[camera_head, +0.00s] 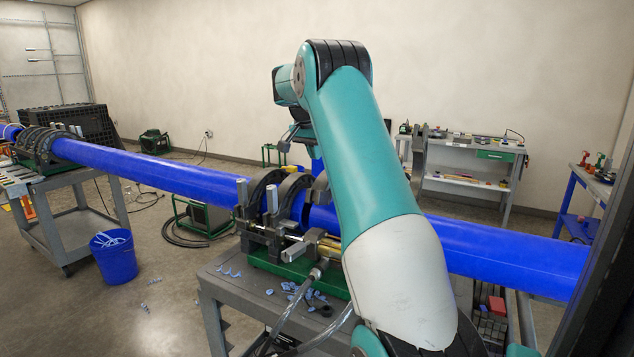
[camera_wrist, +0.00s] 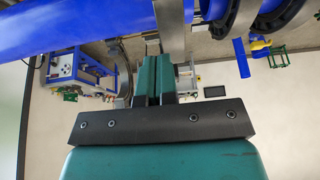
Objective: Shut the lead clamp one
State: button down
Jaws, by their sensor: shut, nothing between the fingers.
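The fusion machine's dark clamp rings (camera_head: 265,190) stand around the blue pipe (camera_head: 150,167) above the green base on the cart. I cannot tell which ring is lead clamp one, or whether its upper half is open. In the wrist view the blue pipe (camera_wrist: 80,28) crosses the top, with dark rings (camera_wrist: 240,14) at the upper right. My gripper (camera_wrist: 160,68) is shut and empty, with its teal fingers together below the pipe in that picture. A grey metal bar (camera_wrist: 174,30) shows just past the fingertips; contact is unclear. In the head view my arm hides part of the machine.
The grey cart (camera_head: 228,286) carries the machine and scattered blue shavings. Hoses hang at its front. A blue bucket (camera_head: 114,257) stands on the floor at left, near a second cart (camera_head: 75,232) bearing the pipe's far end. A workbench (camera_head: 468,155) stands at the back right.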

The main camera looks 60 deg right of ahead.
jog(key=p, duration=0.2)
send_over(317, 191)
jog(key=d, duration=0.1)
notch_tip(317, 191, down, 5)
jog(key=shift+d+f, duration=0.1)
jog(key=shift+d, duration=0.05)
jog(key=shift+a+f+p, duration=0.2)
jog(key=shift+f, duration=0.5)
jog(key=shift+a+f+p, duration=0.2)
jog(key=shift+a+f, duration=0.05)
jog(key=shift+f, duration=0.5)
jog(key=shift+a+f+p, duration=0.2)
jog(key=shift+f, duration=0.5)
